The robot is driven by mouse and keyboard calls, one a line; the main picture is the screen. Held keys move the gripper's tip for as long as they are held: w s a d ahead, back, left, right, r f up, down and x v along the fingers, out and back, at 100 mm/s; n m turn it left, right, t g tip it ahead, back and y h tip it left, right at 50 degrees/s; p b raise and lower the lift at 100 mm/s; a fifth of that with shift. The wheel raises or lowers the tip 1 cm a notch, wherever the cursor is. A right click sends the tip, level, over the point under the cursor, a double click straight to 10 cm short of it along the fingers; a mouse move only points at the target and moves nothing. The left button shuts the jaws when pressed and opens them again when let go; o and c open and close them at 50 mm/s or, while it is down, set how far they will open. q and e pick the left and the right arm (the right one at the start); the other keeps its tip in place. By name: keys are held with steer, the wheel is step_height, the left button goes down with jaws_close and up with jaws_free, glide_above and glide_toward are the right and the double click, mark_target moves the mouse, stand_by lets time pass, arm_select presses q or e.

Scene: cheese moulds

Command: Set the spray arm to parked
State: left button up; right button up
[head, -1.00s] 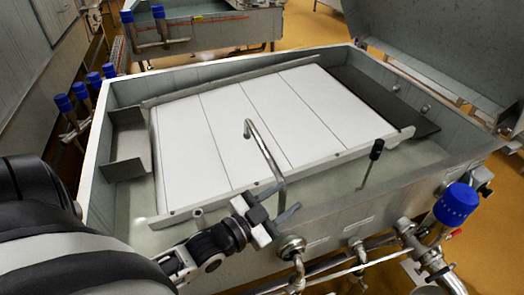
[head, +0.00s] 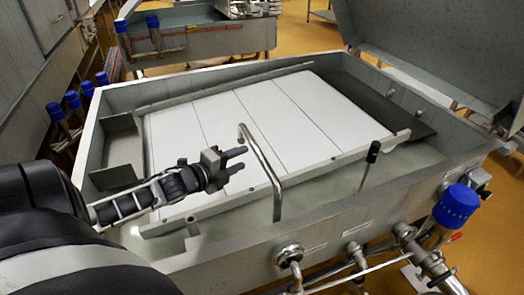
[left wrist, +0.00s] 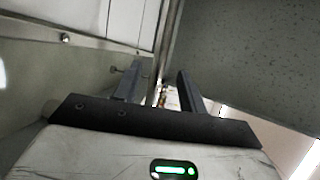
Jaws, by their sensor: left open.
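The spray arm (head: 262,158) is a bent, shiny metal pipe. It rises from the front rim of the vat (head: 330,235), and its upper part leans back and left over the white panels (head: 300,110). My left gripper (head: 241,160) is open and empty, left of the pipe and above the panels, with its fingers pointing right towards it. In the left wrist view a metal pipe (left wrist: 168,45) shows between the open fingers (left wrist: 161,72). I cannot tell whether it lies between them or beyond. My right gripper is not in view.
A black-handled rod (head: 371,160) stands inside the vat, right of the pipe. A blue-capped valve (head: 457,206) and pipework line the vat's front. A raised lid (head: 450,55) stands at the back right. Another vat (head: 200,40) is behind.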

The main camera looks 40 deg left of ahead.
arm_select(q)
steer(key=w+f, duration=0.1)
steer(key=w, duration=0.8)
steer(key=shift+d+f+b, duration=0.35)
steer(key=shift+d, duration=0.05)
jaws_close()
